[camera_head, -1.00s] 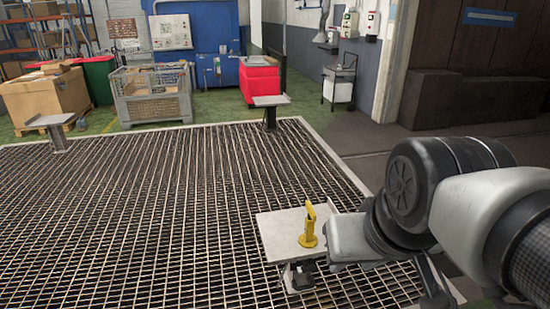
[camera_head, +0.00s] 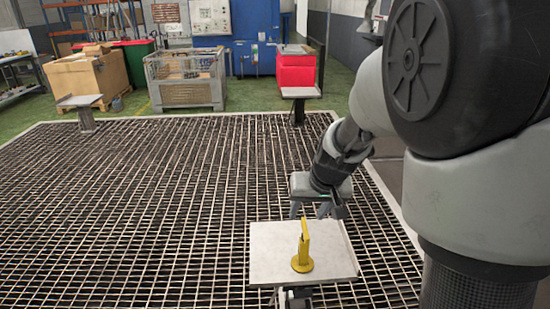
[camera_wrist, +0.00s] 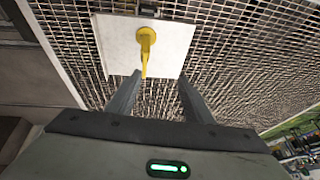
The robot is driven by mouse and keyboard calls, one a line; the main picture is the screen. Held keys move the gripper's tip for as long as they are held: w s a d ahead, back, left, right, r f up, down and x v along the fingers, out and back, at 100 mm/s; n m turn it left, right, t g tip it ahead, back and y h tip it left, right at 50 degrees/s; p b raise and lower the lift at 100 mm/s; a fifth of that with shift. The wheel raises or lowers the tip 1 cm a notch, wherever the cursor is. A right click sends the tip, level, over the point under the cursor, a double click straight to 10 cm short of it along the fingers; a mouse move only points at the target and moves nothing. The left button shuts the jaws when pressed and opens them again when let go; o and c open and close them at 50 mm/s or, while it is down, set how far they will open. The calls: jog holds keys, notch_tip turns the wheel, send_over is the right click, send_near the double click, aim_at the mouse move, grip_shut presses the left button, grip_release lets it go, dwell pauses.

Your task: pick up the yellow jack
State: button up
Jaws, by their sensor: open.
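The yellow jack (camera_head: 303,250) stands upright on a pale square plate (camera_head: 270,255) raised above the grating. It has a round base and a tall post. My gripper (camera_head: 318,210) is behind the plate in the head view, above it and apart from the jack. In the wrist view the jack (camera_wrist: 146,44) lies ahead of the two fingers (camera_wrist: 154,92), near the gap between them. The fingers are spread with nothing between them. The jack's lower tip, as pictured there, comes close to the left finger.
A metal grating (camera_head: 150,200) covers the floor around the plate. Two other raised plates stand farther back, one at left (camera_head: 80,100) and one at right (camera_head: 300,92). A wire crate (camera_head: 186,80), a cardboard box (camera_head: 85,76) and a red bin (camera_head: 295,72) stand beyond the grating.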

jog(key=h, duration=0.1)
send_near(306, 235)
jog(key=b+x, duration=0.2)
jog(key=x, duration=1)
jog(key=shift+f, duration=0.2)
jog(key=shift+d+x, duration=0.2)
jog(key=shift+x, duration=2.7)
jog(key=shift+c, duration=0.4)
grip_shut()
jog(key=shift+w+r, duration=0.1)
